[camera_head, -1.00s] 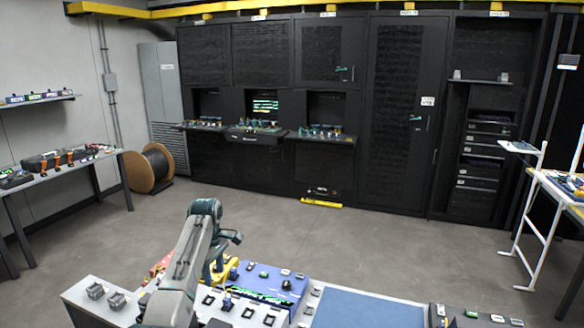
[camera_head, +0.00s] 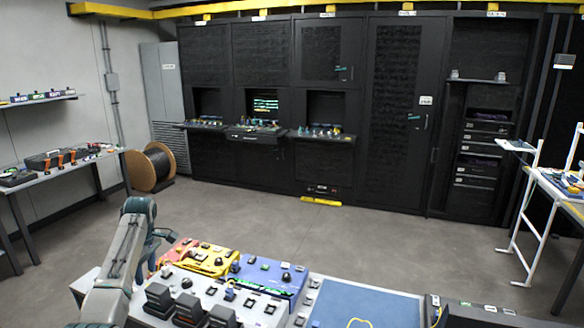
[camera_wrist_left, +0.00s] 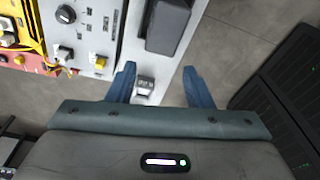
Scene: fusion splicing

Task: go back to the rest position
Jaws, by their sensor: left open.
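My left arm comes in at the lower left of the head view, bent at a joint high over the left end of the bench. In the left wrist view my left gripper (camera_wrist_left: 160,87) has its two blue fingers spread wide apart. Nothing is held between them. A small grey block (camera_wrist_left: 145,86) shows between the fingers, on the pale bench surface beyond them; the gap to it is hard to judge. My right gripper is in neither view.
The bench below carries yellow (camera_head: 205,259) and blue (camera_head: 262,272) panels, several black blocks (camera_head: 188,309) and a blue mat (camera_head: 365,306). Dark cabinets (camera_head: 265,55) line the back wall. A cable drum (camera_head: 146,168) stands at the left. The floor (camera_head: 400,235) between is clear.

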